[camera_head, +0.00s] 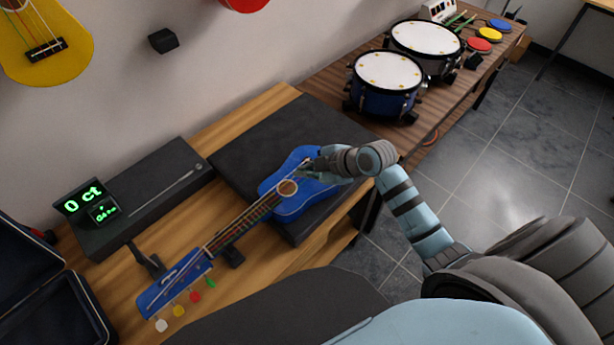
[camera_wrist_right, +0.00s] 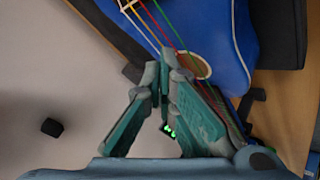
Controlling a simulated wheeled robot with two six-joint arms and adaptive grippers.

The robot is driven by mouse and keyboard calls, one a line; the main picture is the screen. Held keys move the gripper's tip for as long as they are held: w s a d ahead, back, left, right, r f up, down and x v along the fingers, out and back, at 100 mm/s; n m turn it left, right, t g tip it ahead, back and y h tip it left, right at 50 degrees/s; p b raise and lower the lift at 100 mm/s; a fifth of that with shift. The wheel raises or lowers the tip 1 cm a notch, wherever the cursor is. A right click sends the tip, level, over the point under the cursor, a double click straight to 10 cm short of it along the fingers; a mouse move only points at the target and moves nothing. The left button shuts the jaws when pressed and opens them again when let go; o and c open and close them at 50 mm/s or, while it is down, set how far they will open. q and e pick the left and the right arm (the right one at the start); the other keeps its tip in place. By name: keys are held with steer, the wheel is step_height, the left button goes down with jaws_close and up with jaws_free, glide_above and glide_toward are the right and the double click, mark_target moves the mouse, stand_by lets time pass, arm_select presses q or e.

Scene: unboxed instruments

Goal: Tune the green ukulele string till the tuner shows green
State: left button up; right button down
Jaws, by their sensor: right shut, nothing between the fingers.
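A blue ukulele (camera_head: 290,210) lies on a dark mat, its neck running to the lower left. Its headstock (camera_head: 172,287) carries white, yellow, red and green pegs; the green peg (camera_head: 210,283) is the rightmost. The tuner (camera_head: 86,202) shows "0 ct" in green, with smaller green text below that I cannot fully read. My right gripper (camera_head: 308,172) is over the ukulele body, close to the sound hole. In the right wrist view its fingertips (camera_wrist_right: 166,58) are together and empty near the strings, which include the green string (camera_wrist_right: 166,22). Contact with a string is unclear. My left gripper is out of view.
A dark flat box (camera_head: 150,195) lies beside the tuner with a thin rod on it. An open black case (camera_head: 40,290) is at the left. A yellow ukulele (camera_head: 45,35) hangs on the wall.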

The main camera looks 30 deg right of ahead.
steer(key=shift+r, duration=0.1)
step_height(320, 180, up, 5)
steer(key=p, duration=0.5)
stand_by(2.0)
